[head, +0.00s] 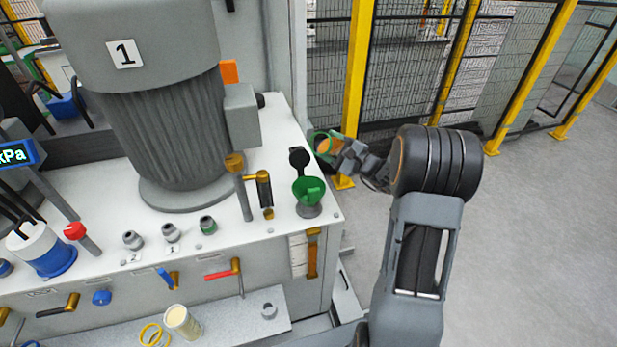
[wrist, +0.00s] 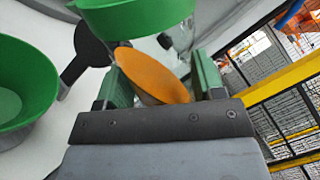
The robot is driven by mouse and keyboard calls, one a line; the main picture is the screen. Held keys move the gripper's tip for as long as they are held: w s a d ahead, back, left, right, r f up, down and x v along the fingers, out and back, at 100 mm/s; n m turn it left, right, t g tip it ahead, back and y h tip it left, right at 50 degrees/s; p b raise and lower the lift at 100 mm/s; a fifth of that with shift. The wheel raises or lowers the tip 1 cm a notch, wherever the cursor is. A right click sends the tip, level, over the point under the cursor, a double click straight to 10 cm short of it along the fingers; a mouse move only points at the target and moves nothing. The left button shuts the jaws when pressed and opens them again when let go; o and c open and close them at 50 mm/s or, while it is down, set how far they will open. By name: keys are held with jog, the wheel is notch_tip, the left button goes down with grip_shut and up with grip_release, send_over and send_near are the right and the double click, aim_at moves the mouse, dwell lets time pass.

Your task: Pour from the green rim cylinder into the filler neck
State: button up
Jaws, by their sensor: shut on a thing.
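The green rim cylinder (head: 318,137) is clear-walled with orange content inside. My gripper (head: 338,146) is shut on it and holds it up, behind and slightly right of the filler neck. In the wrist view its green rim (wrist: 130,14) is at the top, with the orange content (wrist: 150,75) between the finger pads. It looks tilted, though how far is hard to tell. The filler neck, a green funnel (head: 309,190) on a grey base, stands at the bench's right corner. It also shows at the left of the wrist view (wrist: 22,85). The cylinder and the funnel look apart.
A black round cap on a stem (head: 299,158) stands just behind the funnel. The large grey motor (head: 165,110) fills the bench's left. Yellow fence posts (head: 357,80) stand behind; floor at right is clear.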

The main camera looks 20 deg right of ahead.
aim_at(335, 154)
jog(key=shift+r+n+y, duration=0.4)
jog(key=shift+r+n, duration=0.85)
jog(key=shift+n, duration=0.65)
dwell(3.0)
notch_tip(335, 154, down, 5)
jog(key=m, duration=0.4)
jog(key=m+h, duration=0.1)
jog(key=m, duration=0.2)
jog(key=shift+r+m+h+p, duration=0.1)
jog(key=shift+m+h+p, duration=0.2)
jog(key=shift+m+p, duration=0.1)
jog(key=f+m, duration=0.1)
jog(key=w+d+m+p, duration=0.1)
jog(key=m, duration=0.1)
jog(key=shift+f+h, duration=0.3)
jog(key=shift+f, duration=0.1)
jog(key=m+p, duration=0.1)
jog(key=f+m+p, duration=0.1)
jog(key=m, duration=0.1)
jog(key=shift+w+d, duration=0.3)
jog(key=shift+d, duration=0.1)
jog(key=shift+w+d+f+m+p, duration=0.1)
jog(key=shift+w+f+m+p, duration=0.1)
jog(key=shift+m+p, duration=0.5)
jog(key=shift+r, duration=0.3)
jog(key=shift+r+p, duration=1.6)
jog(key=shift+r, duration=0.95)
